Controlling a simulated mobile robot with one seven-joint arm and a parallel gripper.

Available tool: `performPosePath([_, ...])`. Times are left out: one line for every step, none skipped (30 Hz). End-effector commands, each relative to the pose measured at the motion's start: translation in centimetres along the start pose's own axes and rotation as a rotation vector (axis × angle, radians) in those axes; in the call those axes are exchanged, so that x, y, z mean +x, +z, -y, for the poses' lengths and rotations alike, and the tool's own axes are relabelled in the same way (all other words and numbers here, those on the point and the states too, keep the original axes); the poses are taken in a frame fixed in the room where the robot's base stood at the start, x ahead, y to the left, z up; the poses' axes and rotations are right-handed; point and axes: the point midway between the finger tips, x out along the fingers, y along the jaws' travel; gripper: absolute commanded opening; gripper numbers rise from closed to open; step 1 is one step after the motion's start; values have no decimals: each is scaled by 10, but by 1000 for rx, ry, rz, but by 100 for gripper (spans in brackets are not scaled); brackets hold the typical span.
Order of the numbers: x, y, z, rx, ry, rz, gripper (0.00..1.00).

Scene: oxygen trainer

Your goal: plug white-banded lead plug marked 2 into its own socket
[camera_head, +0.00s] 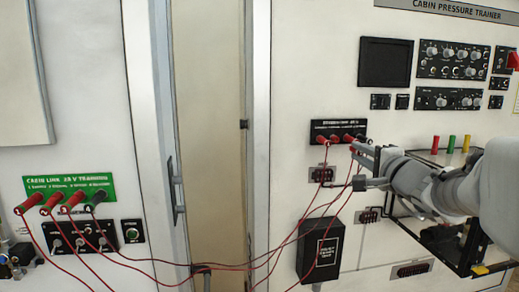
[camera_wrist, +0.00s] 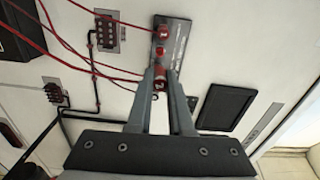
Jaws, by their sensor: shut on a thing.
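My gripper (camera_head: 361,150) reaches in from the right to the dark socket strip (camera_head: 326,125) on the wall. In the wrist view my gripper (camera_wrist: 160,79) is shut on a red lead plug (camera_wrist: 159,86) at the lower end of the same strip (camera_wrist: 179,46). Other red plugs (camera_wrist: 162,32) stand in the strip above it, and they also show in the head view (camera_head: 322,139). The white band and the number are too small to make out. I cannot tell whether the held plug is seated, as the fingers cover its front.
Red leads (camera_head: 240,264) hang in loops across the doorway to a green panel (camera_head: 45,186) with several plugs at left. A black box (camera_head: 320,250) hangs below the strip. A dark screen (camera_head: 386,62) is above. A small rack (camera_head: 440,157) carries coloured posts under my arm.

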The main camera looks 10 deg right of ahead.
Motion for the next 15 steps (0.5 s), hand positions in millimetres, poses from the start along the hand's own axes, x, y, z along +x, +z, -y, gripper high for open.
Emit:
performPosePath([0, 0, -1, -4, -1, 0, 0])
performPosePath([0, 0, -1, -7, -1, 0, 0])
performPosePath([0, 0, -2, -13, -1, 0, 0])
performPosePath([0, 0, -2, -19, -1, 0, 0])
performPosePath([0, 0, -3, -27, -1, 1, 0])
performPosePath([0, 0, -4, -37, -2, 1, 0])
performPosePath([0, 1, -4, -45, -2, 1, 0])
performPosePath([-1, 1, -4, -54, -2, 1, 0])
performPosePath([3, 1, -3, -56, -1, 2, 0])
performPosePath([7, 0, -2, -56, 0, 2, 0])
performPosePath([10, 0, -3, -55, 0, 2, 0])
performPosePath([14, 0, -2, -54, 0, 2, 0])
performPosePath([17, 1, -2, -54, 0, 3, 0])
performPosePath([20, 1, -3, -54, 0, 3, 0])
performPosePath([24, 1, -2, -54, 0, 3, 0])
